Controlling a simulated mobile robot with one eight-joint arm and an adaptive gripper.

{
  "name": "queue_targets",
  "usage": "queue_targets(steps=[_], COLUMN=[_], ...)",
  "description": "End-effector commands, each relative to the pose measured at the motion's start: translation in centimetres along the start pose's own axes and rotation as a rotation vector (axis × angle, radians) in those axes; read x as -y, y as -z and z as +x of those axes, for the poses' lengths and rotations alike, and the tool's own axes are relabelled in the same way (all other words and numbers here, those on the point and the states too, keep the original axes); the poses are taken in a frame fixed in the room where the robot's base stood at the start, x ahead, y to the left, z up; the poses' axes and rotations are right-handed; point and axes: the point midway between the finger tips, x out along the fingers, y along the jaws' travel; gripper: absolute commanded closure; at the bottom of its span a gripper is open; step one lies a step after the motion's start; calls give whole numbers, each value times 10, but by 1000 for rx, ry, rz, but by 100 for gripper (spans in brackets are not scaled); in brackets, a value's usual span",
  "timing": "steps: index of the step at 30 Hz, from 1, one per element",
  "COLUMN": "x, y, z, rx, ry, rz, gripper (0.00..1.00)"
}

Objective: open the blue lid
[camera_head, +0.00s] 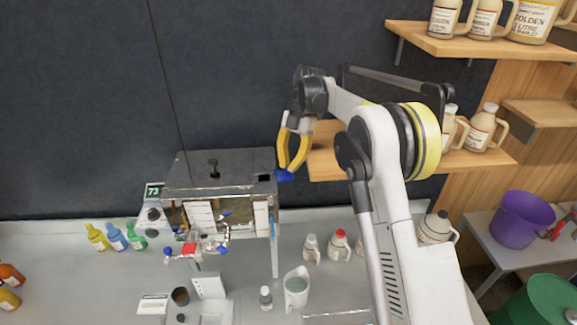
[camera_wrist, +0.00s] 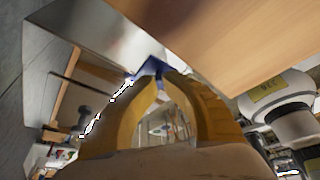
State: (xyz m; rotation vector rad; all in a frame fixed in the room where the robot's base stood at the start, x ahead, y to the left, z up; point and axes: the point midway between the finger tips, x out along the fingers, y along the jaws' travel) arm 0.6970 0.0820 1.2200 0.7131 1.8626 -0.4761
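My gripper (camera_head: 285,174) has two bowed yellow fingers pointing down beside the right end of the steel evaporator (camera_head: 225,172). Its fingers converge at a blue piece; in the wrist view the gripper (camera_wrist: 154,70) also looks closed at the tips. I cannot tell whether this blue is the fingertips or a separate lid, or whether it touches the steel.
A wooden shelf (camera_head: 325,163) lies close right of my gripper and fills the wrist view's upper right (camera_wrist: 245,45). Yellow, blue and green bottles (camera_head: 115,238) stand left of the evaporator. Jugs and a clear pitcher (camera_head: 296,287) stand on the counter. A dark wall (camera_head: 80,110) is behind.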

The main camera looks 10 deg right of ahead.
Motion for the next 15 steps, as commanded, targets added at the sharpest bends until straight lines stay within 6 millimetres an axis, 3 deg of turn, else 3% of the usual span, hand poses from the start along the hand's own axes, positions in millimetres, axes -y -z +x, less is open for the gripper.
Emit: queue_targets(steps=[12,15], x=[0,0], y=[-1,-1], z=[2,2], rx=[1,1], ry=[4,4], rz=[-7,-7], gripper=[100,68])
